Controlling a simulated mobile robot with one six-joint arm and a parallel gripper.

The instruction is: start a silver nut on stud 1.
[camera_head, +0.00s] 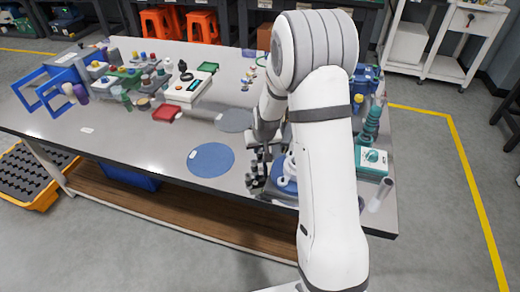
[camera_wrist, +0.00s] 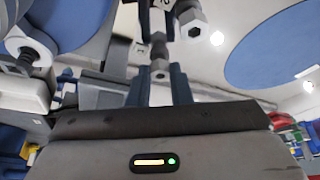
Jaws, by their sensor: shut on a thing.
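My gripper (camera_wrist: 160,70) points away from the wrist camera, its two dark fingers closed on a small silver nut (camera_wrist: 160,68). In the head view my gripper (camera_head: 264,150) is low over the bench's front part, partly hidden by my arm. Just below it is a dark fixture with upright posts (camera_head: 255,180). In the wrist view, a silver hex piece (camera_wrist: 192,20) is right of the fingertips, beside a pale label that seems to read 2. I cannot tell which post is stud 1, or whether the held nut touches one.
A blue round mat (camera_head: 211,160) and a grey round mat (camera_head: 235,120) lie left of my gripper. A teal-and-white box (camera_head: 372,162) stands right of my arm. Blue frames (camera_head: 50,92) and small parts crowd the bench's far left.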

